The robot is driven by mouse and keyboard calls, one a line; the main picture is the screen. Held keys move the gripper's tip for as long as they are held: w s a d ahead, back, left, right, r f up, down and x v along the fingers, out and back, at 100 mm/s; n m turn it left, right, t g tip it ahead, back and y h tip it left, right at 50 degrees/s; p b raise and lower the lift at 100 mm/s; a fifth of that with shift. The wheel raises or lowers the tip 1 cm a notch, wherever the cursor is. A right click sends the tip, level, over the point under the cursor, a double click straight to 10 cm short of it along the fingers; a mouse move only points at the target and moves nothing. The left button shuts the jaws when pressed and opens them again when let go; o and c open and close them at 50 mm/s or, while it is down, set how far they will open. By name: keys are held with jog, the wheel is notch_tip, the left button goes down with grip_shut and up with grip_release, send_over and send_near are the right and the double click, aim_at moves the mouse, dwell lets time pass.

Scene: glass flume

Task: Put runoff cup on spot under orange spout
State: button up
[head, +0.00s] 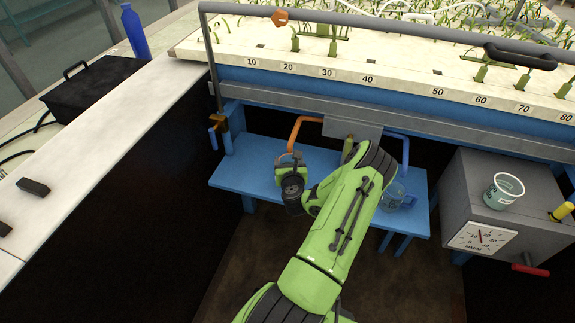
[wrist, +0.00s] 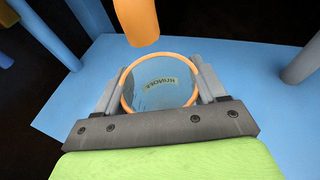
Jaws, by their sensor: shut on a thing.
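The runoff cup (wrist: 160,88) is clear with an orange rim and a dark label, seen from above in the wrist view. My gripper (wrist: 158,95) is shut on it, one finger on each side. The orange spout (wrist: 138,22) ends just beyond the cup's far rim in the wrist view. In the head view the orange spout (head: 294,130) bends down over the blue shelf (head: 240,172), and my gripper (head: 288,160) is just below it. I cannot tell whether the cup touches the shelf. No marked spot shows; the cup and gripper may cover it.
A blue spout (head: 405,145) comes down right of my arm, with another clear cup (head: 393,196) below it. The planted flume bed (head: 400,78) overhangs the shelf.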

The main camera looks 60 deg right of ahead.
jog(key=shift+s+a+f+b, duration=0.1)
jog(key=shift+s+f+b, duration=0.2)
jog(key=shift+f, duration=0.45)
jog(key=shift+r, duration=0.15)
jog(key=shift+w, duration=0.2)
jog(key=o, duration=1)
jog(key=shift+o, duration=0.2)
jog(key=shift+s, duration=0.1)
